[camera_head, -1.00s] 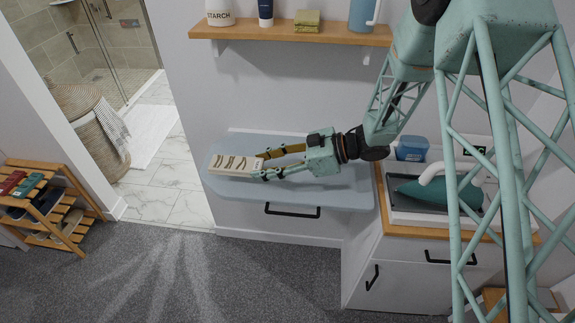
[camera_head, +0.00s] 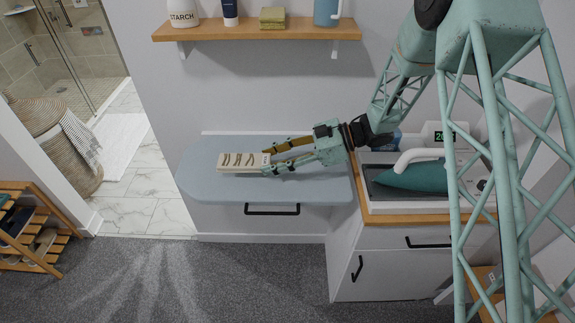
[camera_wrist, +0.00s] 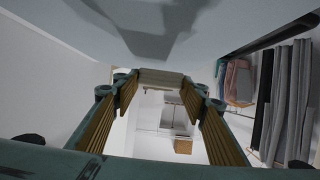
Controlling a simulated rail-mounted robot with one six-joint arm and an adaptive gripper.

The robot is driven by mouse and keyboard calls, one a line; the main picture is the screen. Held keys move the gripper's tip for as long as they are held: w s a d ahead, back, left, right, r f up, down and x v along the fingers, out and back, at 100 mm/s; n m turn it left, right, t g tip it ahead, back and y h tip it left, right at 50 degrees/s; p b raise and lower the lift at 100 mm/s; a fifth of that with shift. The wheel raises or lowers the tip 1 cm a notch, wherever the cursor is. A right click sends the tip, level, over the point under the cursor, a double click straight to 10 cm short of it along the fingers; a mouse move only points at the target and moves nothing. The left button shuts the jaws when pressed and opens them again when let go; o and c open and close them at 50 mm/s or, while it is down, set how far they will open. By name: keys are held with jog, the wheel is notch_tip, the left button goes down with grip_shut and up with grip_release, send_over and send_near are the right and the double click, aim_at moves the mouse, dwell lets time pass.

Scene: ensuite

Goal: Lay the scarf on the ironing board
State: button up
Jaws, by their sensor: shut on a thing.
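The scarf (camera_head: 238,161) is a folded cream bundle with dark wavy stripes. It is over the left half of the pale blue-grey ironing board (camera_head: 210,190). My gripper (camera_head: 267,163) reaches in from the right and is shut on the scarf's right end. In the wrist view the scarf (camera_wrist: 161,77) shows as a pale block between the fingertips (camera_wrist: 160,84). I cannot tell whether the scarf touches the board or is slightly above it. The board (camera_wrist: 220,25) fills the top of the wrist view, with a dark shadow on it.
A teal iron (camera_head: 412,177) stands on the wooden-topped cabinet (camera_head: 400,218) right of the board. A wall shelf (camera_head: 255,30) above holds a starch bottle (camera_head: 183,12), a tube, a green block and a blue jug. The board's left end is clear. A shoe rack (camera_head: 35,230) stands far left.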

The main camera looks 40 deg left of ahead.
jog(key=w+d, duration=0.2)
jog(key=w, duration=0.1)
jog(key=w+d, duration=0.1)
jog(key=shift+w+f, duration=0.3)
jog(key=shift+w, duration=0.05)
jog(key=shift+f+b, duration=0.5)
jog(key=shift+f, duration=1.25)
jog(key=shift+f, duration=0.1)
jog(key=o, duration=0.9)
jog(key=shift+o, duration=0.2)
jog(key=shift+p+v, duration=0.65)
jog(key=shift+v, duration=5.4)
jog(key=shift+w+r, duration=0.1)
jog(key=shift+r, duration=0.1)
